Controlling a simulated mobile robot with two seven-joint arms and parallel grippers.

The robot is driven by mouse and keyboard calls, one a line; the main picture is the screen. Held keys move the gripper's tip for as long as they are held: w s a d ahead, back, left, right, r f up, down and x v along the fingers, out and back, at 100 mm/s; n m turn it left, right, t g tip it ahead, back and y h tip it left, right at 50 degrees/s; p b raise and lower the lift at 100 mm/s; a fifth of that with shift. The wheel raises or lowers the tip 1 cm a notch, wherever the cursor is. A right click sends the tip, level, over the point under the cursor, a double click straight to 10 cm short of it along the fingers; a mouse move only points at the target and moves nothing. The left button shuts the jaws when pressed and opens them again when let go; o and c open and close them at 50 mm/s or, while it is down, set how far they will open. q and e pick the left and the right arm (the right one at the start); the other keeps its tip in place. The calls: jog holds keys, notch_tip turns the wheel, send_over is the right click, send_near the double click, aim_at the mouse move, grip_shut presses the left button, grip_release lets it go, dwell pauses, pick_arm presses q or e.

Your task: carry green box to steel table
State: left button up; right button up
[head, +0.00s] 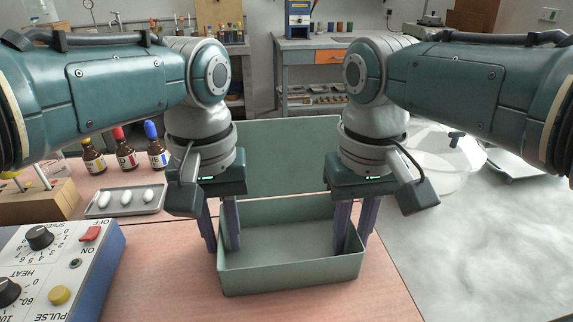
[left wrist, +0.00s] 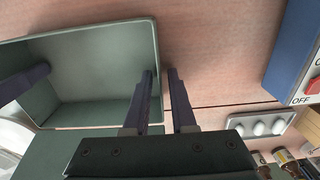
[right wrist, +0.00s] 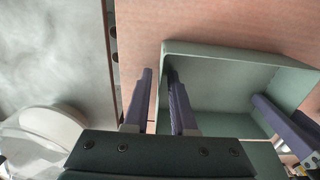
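The green box (head: 290,277) sits on the pink tabletop in front of me, its lid (head: 292,158) standing open at the back; inside it looks empty. My left gripper (head: 220,246) points down at the box's left wall, one finger inside and one outside. In the left wrist view a gap shows between its fingers (left wrist: 160,75). My right gripper (head: 351,248) straddles the right wall likewise, its fingers (right wrist: 157,72) apart in the right wrist view. Neither visibly clamps the wall. The mottled grey surface (head: 480,260) at right appears to be the steel table.
A control box with knobs (head: 60,265) stands at front left. A tray of white ovals (head: 125,200), several small bottles (head: 124,150) and a wooden block (head: 40,200) are behind it. A clear round vessel (head: 440,160) stands on the grey surface's far part; its nearer part is clear.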

pick_arm(q)
grip_shut()
pick_arm(e)
grip_shut()
dwell(0.9)
